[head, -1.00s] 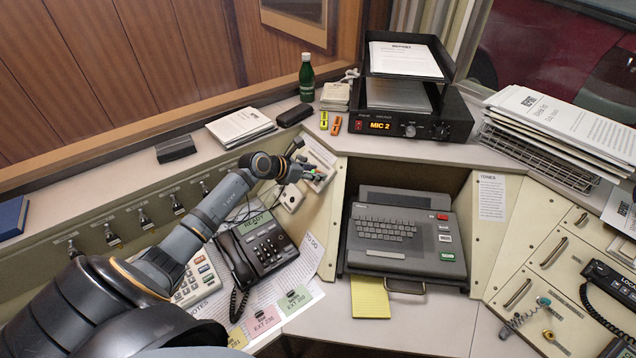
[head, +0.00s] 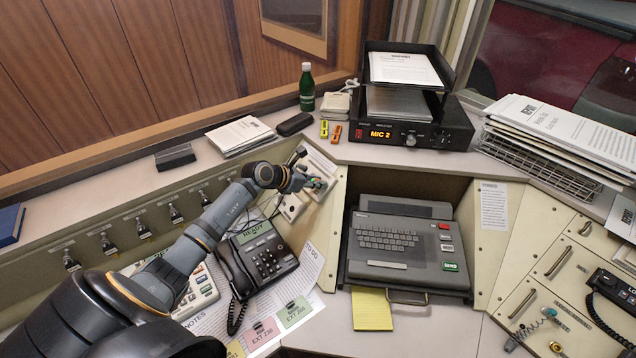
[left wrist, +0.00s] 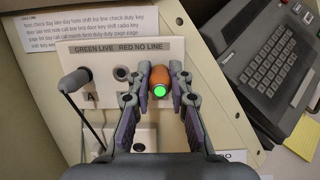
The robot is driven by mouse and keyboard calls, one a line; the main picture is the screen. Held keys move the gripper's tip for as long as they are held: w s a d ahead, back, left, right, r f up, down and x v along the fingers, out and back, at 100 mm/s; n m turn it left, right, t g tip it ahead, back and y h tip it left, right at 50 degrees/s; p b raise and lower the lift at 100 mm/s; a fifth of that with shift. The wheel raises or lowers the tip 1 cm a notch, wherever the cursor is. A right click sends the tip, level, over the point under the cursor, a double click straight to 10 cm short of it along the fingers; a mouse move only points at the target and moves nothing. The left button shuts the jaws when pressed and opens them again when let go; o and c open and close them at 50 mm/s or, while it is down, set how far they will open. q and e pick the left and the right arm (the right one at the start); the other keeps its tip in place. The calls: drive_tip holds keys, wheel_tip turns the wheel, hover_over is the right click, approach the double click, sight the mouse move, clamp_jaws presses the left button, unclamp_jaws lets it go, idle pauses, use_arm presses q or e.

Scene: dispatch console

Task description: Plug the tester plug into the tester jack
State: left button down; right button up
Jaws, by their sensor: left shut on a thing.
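In the left wrist view, my left gripper (left wrist: 158,85) is shut on the tester plug (left wrist: 161,76), a short orange-brown cylinder. A lit green lamp on its end faces the camera. The plug stands in front of the white tester panel (left wrist: 140,47), labelled "GREEN LIVE RED NO LINE". An open round hole (left wrist: 122,73) shows left of the plug. The plug and fingers hide the panel behind them, so I cannot tell how deep the plug sits. In the head view, my left gripper (head: 314,184) is at the corner panel, with the plug too small to make out. My right gripper is not in view.
A keyboard unit (head: 405,245) fills the bay to the right. A green bottle (head: 307,88) stands on the ledge.

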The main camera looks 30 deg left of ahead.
sight(314, 178)
use_arm(q)
drive_tip(key=shift+r, duration=0.15)
drive_tip(key=shift+s+a+r+p, duration=0.25)
drive_tip(key=shift+s+r+p, duration=0.25)
drive_tip(key=shift+p, duration=0.2)
drive_tip(key=shift+r, duration=0.1)
drive_tip(key=shift+s+a+r+p, duration=0.1)
drive_tip(key=shift+s+r+p, duration=0.1)
drive_tip(key=shift+s+p, duration=0.15)
drive_tip(key=shift+s+a+r+p, duration=0.1)
drive_tip(key=shift+s+r+p, duration=0.1)
drive_tip(key=shift+r+p, duration=0.3)
drive_tip(key=p+v, duration=0.2)
drive_tip(key=v, duration=0.1)
drive_tip(key=shift+w+r+p, duration=0.1)
drive_tip(key=shift+r+p, duration=0.05)
drive_tip(key=shift+p, duration=0.15)
